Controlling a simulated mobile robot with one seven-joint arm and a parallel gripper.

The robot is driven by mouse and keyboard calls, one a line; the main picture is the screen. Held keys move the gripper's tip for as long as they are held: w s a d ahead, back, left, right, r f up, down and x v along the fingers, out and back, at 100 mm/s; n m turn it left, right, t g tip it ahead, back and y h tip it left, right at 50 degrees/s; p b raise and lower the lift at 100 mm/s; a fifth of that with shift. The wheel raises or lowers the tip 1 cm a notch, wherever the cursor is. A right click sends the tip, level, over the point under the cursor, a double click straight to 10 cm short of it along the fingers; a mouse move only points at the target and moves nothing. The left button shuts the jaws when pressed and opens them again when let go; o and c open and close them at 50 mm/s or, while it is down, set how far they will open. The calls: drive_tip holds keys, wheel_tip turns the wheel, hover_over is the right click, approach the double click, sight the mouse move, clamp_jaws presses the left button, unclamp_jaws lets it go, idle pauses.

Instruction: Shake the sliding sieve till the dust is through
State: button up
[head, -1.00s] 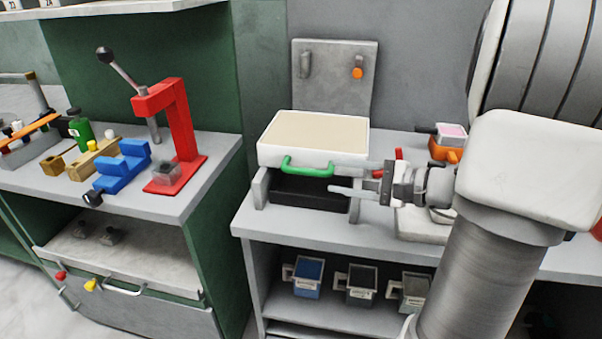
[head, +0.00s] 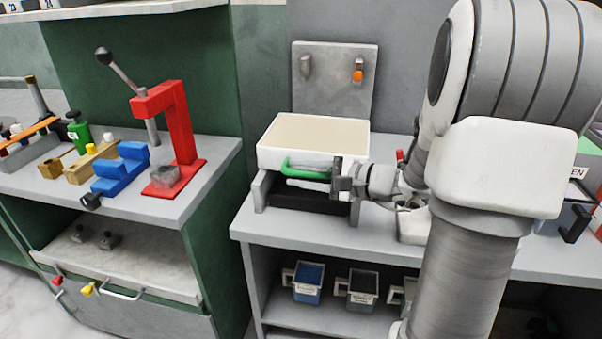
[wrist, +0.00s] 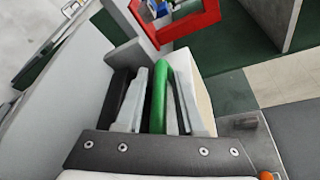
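The sliding sieve (head: 313,137) is a white-framed box with a beige top and a green handle (head: 285,165) on its front. It sits on a grey stand (head: 261,190) with a dark space below. My gripper (head: 294,174) is at the handle, coming from the right. In the wrist view the green handle (wrist: 159,100) lies between the two pale fingers of my gripper (wrist: 160,78), with narrow gaps beside it. The fingers look open around it. In the head view one finger shows just below the handle. Any dust under the sieve is hidden.
A red lever press (head: 175,130) and a blue vice (head: 122,168) stand on the left bench. A grey panel (head: 335,95) with two knobs is behind the sieve. Labelled bins (head: 308,283) sit on the shelf below. A dark box (head: 560,218) is at the right.

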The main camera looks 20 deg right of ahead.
clamp_jaws()
idle(1.2)
